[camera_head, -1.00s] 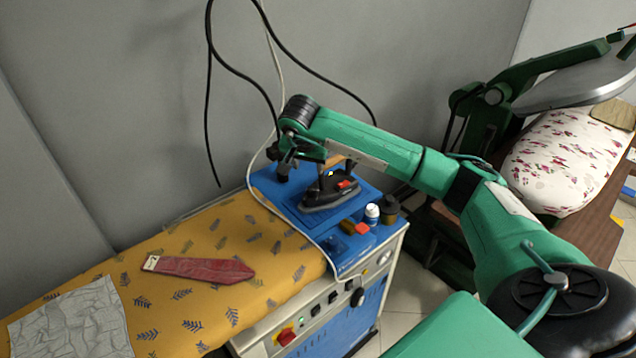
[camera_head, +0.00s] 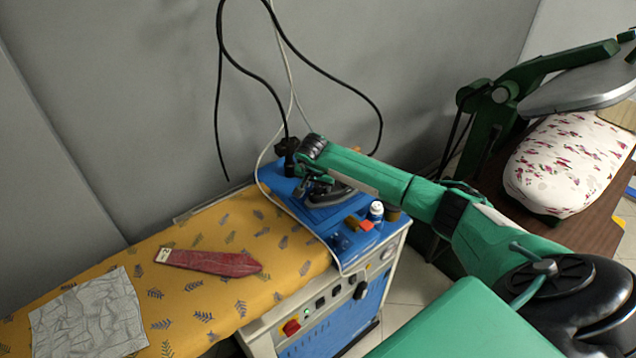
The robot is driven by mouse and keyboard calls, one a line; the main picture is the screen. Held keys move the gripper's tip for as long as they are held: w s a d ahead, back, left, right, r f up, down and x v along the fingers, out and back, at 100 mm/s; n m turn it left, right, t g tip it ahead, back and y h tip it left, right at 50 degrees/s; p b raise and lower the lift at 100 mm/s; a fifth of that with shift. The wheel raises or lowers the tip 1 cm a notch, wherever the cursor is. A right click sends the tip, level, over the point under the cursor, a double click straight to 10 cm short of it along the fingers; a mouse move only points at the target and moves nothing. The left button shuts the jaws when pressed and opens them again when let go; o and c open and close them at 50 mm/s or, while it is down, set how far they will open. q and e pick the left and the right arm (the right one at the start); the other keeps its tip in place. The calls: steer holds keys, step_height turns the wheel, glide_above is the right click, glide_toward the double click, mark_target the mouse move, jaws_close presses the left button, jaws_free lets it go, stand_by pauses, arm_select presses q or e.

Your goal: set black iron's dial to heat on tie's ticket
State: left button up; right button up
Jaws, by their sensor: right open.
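The black iron (camera_head: 330,194) rests on the blue iron rest (camera_head: 355,214) at the right end of the ironing table, partly hidden behind my right arm and gripper. Its dial cannot be made out. The dark red tie (camera_head: 215,262) lies flat on the yellow leaf-patterned cover, with a small pale ticket (camera_head: 164,255) at its left end. The ticket's marks are too small to read. My right gripper (camera_head: 304,190) is open, at the left part of the iron. Whether it touches the iron I cannot tell. My left gripper is out of view.
A white bottle (camera_head: 376,211), a dark bottle and small orange and red items stand at the rest's front right. A grey crumpled cloth (camera_head: 88,318) lies on the yellow cover (camera_head: 200,300). Cables hang behind the iron. A press with a floral pad (camera_head: 570,165) stands at right.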

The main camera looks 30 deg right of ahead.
steer(key=shift+c, duration=1.1)
steer(key=c, duration=0.8)
